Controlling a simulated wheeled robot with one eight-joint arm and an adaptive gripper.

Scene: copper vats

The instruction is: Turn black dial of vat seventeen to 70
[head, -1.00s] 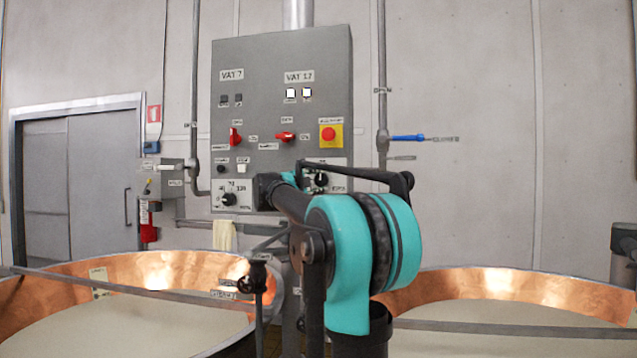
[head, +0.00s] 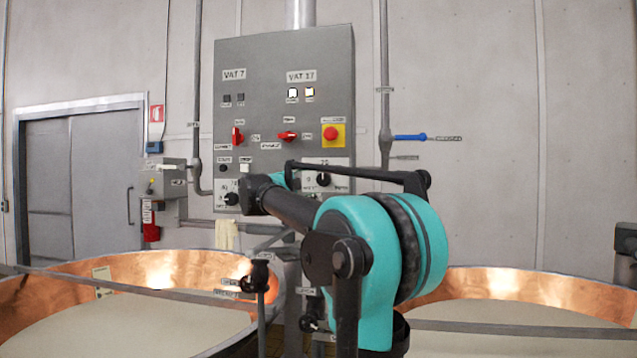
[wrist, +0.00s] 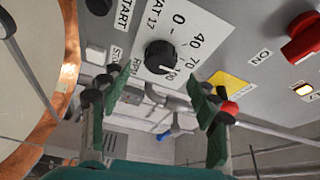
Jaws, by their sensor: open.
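The black dial (wrist: 160,55) of vat seventeen sits on a white label plate marked 0, 40, 70, 100 and RPM. Its small white mark appears to point toward the 100 end. My gripper (wrist: 160,108) is open, with one green finger on each side of the wrist picture. The dial lies beyond the gap between the fingertips, apparently untouched. I cannot make out the fingers in the head view.
A similar dial (head: 231,198) sits lower left on the grey panel (head: 270,110). Red switches (head: 288,136) and a red emergency button (head: 331,134) on yellow are above. Copper vats (head: 170,270) (head: 530,281) stand at left and right, with a bar (head: 120,290) across the left one.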

